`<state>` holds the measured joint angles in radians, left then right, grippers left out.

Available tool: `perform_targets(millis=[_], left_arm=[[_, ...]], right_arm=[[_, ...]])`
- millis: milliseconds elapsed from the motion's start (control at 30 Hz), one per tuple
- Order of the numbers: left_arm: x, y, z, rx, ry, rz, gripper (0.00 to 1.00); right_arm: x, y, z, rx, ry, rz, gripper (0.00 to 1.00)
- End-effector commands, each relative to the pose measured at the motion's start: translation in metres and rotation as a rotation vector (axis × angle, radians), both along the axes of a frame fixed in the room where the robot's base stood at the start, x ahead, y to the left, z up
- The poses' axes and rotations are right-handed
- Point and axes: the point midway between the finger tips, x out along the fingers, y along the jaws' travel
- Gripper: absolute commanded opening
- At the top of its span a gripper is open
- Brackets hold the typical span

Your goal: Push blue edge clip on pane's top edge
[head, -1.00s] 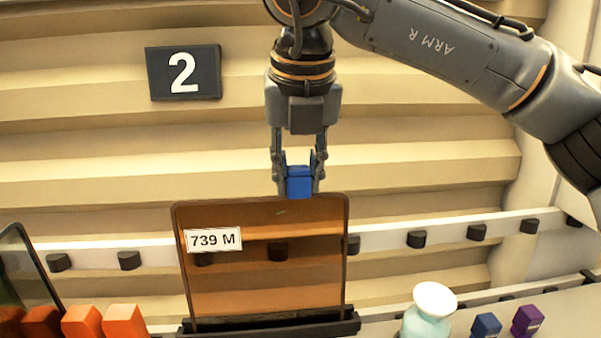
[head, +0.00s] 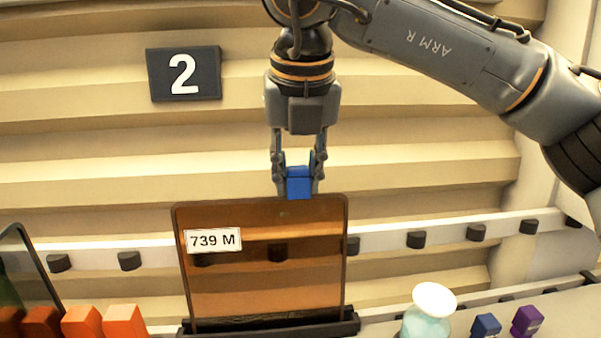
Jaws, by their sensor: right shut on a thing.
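The blue edge clip (head: 299,183) is between the fingers of my right gripper (head: 298,180), which is shut on it. The clip is at the top edge of an amber glass pane (head: 262,280), right of the edge's middle. Its lower end meets the edge in the picture; I cannot tell how far it sits over the edge. The pane stands upright in a dark base holder (head: 345,326) and carries a white label reading 739 M (head: 213,240). My left gripper is not in view.
Orange blocks (head: 124,322) and a dark-framed green pane (head: 22,262) are at the lower left. A white-topped pale bottle (head: 434,300), a blue block (head: 486,325) and a purple block (head: 528,321) are at the lower right. A rail with black pegs (head: 416,240) runs behind the pane.

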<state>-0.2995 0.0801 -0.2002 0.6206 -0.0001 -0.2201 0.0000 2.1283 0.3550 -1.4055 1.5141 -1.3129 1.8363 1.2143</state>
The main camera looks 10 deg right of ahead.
Motion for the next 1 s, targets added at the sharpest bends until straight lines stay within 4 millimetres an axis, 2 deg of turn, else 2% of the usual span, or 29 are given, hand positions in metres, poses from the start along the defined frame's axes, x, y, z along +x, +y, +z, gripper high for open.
perform_targets(millis=[33,233,267,367,400,867,1000], left_arm=[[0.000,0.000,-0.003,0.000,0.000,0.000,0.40],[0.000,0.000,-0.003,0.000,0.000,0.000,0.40],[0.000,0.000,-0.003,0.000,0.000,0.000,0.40],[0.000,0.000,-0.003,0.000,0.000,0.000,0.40],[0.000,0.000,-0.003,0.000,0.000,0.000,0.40],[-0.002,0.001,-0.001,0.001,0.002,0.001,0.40],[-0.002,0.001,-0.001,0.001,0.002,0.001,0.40]], right_arm=[[0.000,0.001,-0.017,-0.015,0.027,0.005,0.05],[0.000,0.001,-0.017,-0.015,0.027,0.004,0.05],[0.000,0.001,-0.017,-0.015,0.027,0.004,0.31],[0.000,0.001,-0.017,-0.015,0.027,0.004,0.51],[0.000,0.001,-0.017,-0.015,0.027,0.004,0.54],[0.001,-0.001,-0.010,-0.010,0.018,-0.003,0.54],[-0.001,0.000,0.001,-0.008,0.016,-0.003,0.54]])
